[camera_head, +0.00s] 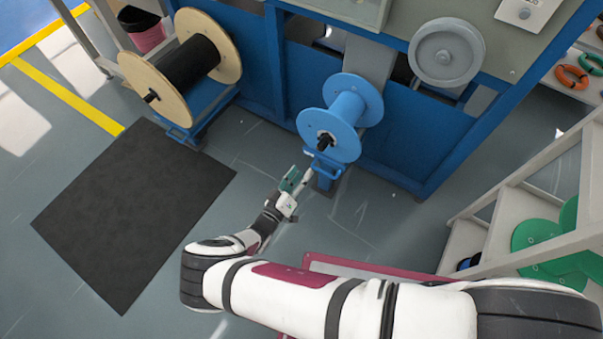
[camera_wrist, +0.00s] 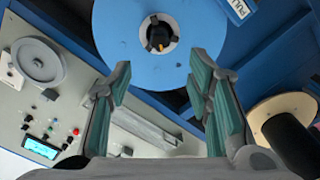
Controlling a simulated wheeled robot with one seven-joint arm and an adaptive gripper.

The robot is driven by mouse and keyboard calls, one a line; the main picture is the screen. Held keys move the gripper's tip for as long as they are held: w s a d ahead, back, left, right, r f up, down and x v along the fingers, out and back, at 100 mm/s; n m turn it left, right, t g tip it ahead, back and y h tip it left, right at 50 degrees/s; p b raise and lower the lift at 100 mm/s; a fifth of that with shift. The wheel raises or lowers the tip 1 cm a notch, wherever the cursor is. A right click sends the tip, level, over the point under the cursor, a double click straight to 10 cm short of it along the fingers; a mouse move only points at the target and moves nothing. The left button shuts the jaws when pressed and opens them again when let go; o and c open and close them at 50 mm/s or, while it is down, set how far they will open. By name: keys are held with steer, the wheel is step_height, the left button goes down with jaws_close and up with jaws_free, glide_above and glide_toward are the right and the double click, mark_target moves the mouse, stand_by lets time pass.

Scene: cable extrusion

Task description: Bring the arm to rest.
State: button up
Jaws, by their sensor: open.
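My arm reaches from the lower right toward the middle in the head view. My gripper (camera_head: 297,180) is at its end, just in front of the blue spool (camera_head: 345,111) on its blue stand. In the wrist view my gripper (camera_wrist: 163,100) has its two teal-padded fingers spread wide apart, with nothing between them. The blue spool (camera_wrist: 115,28) shows beyond the fingertips, with a dark hub at its centre. The gripper looks apart from the spool, though the exact gap is hard to tell.
A wooden spool of black cable (camera_head: 222,45) stands at the upper left. A blue machine frame (camera_head: 400,150) runs behind. A shelf (camera_head: 505,200) with green spools (camera_head: 535,240) is at the right. A black mat (camera_head: 135,210) lies on open floor at the left.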

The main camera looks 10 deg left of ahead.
stand_by(0.3)
